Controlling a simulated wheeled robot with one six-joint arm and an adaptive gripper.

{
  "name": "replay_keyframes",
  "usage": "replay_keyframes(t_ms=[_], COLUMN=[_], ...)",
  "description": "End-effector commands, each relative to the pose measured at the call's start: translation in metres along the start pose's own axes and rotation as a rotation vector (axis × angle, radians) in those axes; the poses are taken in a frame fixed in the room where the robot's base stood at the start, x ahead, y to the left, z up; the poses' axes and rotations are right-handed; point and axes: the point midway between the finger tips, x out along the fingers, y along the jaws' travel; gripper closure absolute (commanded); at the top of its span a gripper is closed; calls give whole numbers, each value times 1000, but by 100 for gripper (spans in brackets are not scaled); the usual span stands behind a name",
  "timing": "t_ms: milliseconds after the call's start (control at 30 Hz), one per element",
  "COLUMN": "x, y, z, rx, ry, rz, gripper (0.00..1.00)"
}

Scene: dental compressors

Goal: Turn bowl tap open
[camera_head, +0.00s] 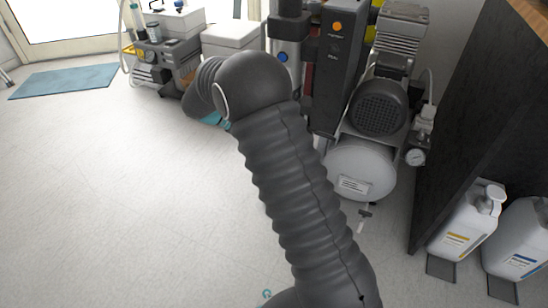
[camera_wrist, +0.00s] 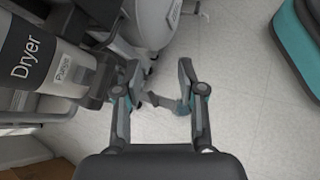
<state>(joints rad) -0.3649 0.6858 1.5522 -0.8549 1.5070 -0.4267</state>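My gripper (camera_wrist: 160,72) is open in the wrist view, its two fingers apart above the pale floor. A small grey lever-like piece (camera_wrist: 160,102) shows between the fingers; I cannot tell whether it is the bowl tap or whether a finger touches it. A dark canister marked "Dryer" (camera_wrist: 35,62), with a "Purge" label on its end, lies just left of the left finger. In the head view my arm hides the gripper. A small valve (camera_head: 366,213) hangs beneath the compressor's tank. No bowl tap is clearly recognisable.
The compressor (camera_head: 360,170) with its gauge (camera_head: 415,157) stands right of my arm. A dark panel (camera_head: 475,120) and white bottles (camera_head: 468,222) are farther right. Other equipment (camera_head: 160,55) stands at the back left.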

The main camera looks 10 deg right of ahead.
Motion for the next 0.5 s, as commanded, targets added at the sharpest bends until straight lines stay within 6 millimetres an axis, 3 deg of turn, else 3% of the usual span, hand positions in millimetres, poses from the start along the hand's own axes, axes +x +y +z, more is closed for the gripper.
replay_keyframes(t_ms=[33,267,500], x=[2,7,15], y=[2,4,-11], z=[-19,-95,-170], rx=[-40,-200,-339], ry=[-40,-219,-401], rz=[21,133,248], gripper=[60,60,60])
